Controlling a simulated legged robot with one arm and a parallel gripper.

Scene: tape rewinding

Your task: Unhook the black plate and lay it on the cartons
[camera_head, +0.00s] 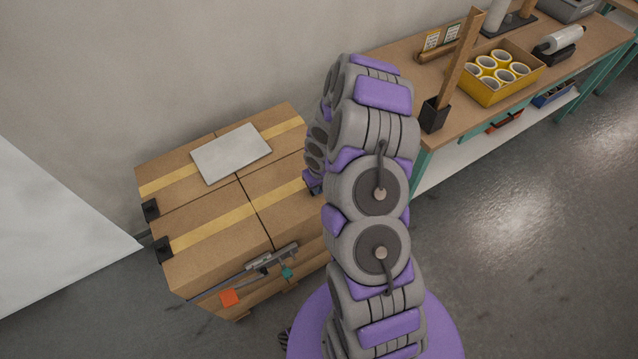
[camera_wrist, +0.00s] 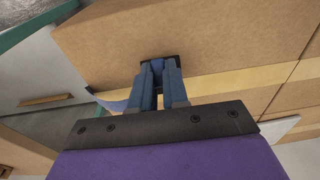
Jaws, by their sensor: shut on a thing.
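My gripper (camera_wrist: 160,68) shows in the wrist view with its two blue fingers close together, shut on a small black piece, which I take to be the black plate (camera_wrist: 174,59). The piece lies against the side of a carton, beside the end of a tan tape strip. Most of it is hidden by the fingers, and I cannot tell whether it is still hooked. The taped cartons (camera_head: 205,262) stand by the wall in the head view.
A pale flat sheet (camera_head: 231,154) lies on the cartons. Black corner pieces (camera_head: 163,249) sit at their left edge. A strapping tool (camera_head: 270,262) and an orange tag (camera_head: 229,297) are at the front edge. A workbench (camera_head: 408,65) with a yellow bin (camera_head: 497,89) stands right.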

